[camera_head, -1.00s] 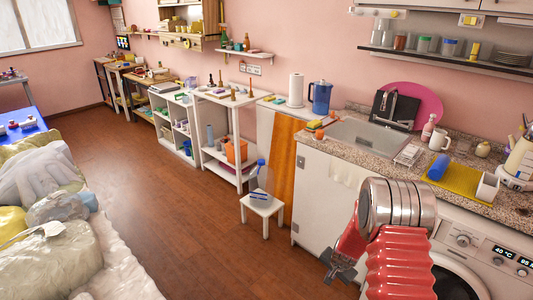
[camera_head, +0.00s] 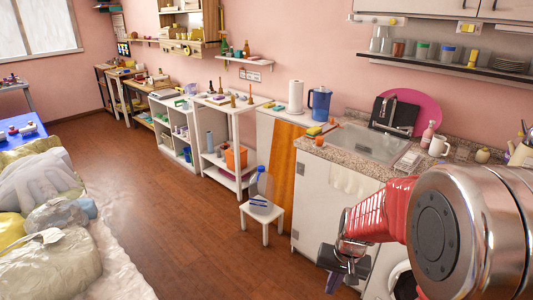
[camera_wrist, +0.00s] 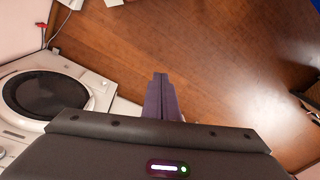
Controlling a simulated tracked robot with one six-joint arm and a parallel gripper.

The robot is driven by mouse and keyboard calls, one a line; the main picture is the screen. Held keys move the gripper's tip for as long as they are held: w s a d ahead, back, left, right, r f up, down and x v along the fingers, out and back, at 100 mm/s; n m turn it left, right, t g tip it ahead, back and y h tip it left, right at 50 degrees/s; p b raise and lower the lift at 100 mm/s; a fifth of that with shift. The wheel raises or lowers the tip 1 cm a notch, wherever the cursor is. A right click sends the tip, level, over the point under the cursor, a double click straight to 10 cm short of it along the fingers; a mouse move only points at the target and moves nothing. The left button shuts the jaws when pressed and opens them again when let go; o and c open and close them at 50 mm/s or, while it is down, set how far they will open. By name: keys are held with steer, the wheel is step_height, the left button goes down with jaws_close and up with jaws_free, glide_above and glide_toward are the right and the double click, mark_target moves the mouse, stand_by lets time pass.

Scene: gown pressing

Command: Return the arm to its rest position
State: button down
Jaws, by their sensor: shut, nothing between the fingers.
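My gripper (camera_head: 334,281) is at the lower right in the head view, at the end of my red and silver arm, in front of the white counter front. In the wrist view my gripper (camera_wrist: 160,78) points out over the bare wooden floor. Its two purple fingers are together with nothing between them. The arm is folded close to the head camera, and its large silver joint hides part of the counter and the washing machine.
The washing machine (camera_wrist: 45,95) is close on the left in the wrist view. The counter (camera_head: 340,150) with sink stands behind my arm. A white stool (camera_head: 262,212) with a clear bottle stands left of it. The wooden floor (camera_head: 160,210) is open. Bagged bundles (camera_head: 50,265) lie at the left.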

steer(key=s+a+r+n+t, duration=0.1)
steer(key=s+r+t, duration=0.1)
steer(key=s+r, duration=0.7)
steer(key=s+a+r+n+t+h, duration=0.1)
steer(key=s+r+n+t, duration=0.1)
steer(key=s+r, duration=0.7)
step_height(320, 180, up, 3)
steer(key=shift+a+r+n+t, duration=0.1)
steer(key=shift+a+n+t, duration=0.15)
steer(key=shift+n+t, duration=0.05)
